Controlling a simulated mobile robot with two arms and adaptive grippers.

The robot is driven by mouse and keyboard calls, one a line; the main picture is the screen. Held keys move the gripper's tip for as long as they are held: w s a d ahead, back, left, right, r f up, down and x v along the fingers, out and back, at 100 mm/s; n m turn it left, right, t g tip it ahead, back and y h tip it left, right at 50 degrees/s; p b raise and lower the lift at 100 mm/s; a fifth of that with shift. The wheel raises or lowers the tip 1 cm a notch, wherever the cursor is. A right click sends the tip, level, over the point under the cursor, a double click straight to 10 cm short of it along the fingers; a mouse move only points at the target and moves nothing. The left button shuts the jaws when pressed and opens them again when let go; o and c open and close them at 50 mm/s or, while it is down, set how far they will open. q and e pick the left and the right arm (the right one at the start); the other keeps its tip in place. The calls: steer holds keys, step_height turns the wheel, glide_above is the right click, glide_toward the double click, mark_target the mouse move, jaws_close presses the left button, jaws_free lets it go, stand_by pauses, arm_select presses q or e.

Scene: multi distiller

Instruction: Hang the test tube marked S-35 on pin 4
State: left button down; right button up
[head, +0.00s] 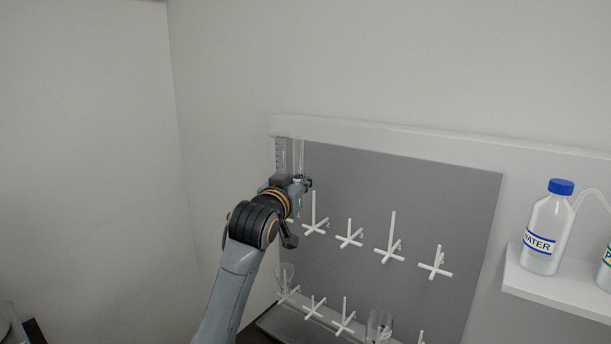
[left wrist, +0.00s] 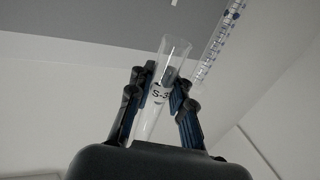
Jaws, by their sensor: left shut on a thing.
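My left gripper (head: 303,183) is raised in front of the upper left of the grey pegboard (head: 450,200). In the left wrist view my left gripper (left wrist: 160,92) is shut on a clear test tube (left wrist: 174,58). The tube is slightly tilted in that view. In the head view a thin clear tube (head: 301,155) rises above the gripper. White pins stand in an upper row (head: 391,248) and a lower row (head: 314,308). My right gripper is not in view.
A graduated glass tube (head: 281,155) is at the board's upper left, close to my gripper; it also shows in the wrist view (left wrist: 218,50). Glassware sits at the lower pins, including a clear vessel (head: 378,326). A water bottle (head: 548,228) stands on the right shelf (head: 555,287).

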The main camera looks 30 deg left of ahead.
arm_select(q)
steer(key=s+d+b, duration=0.3)
steer(key=s+b, duration=0.2)
steer(key=s, duration=1.3)
steer(key=shift+s, duration=0.15)
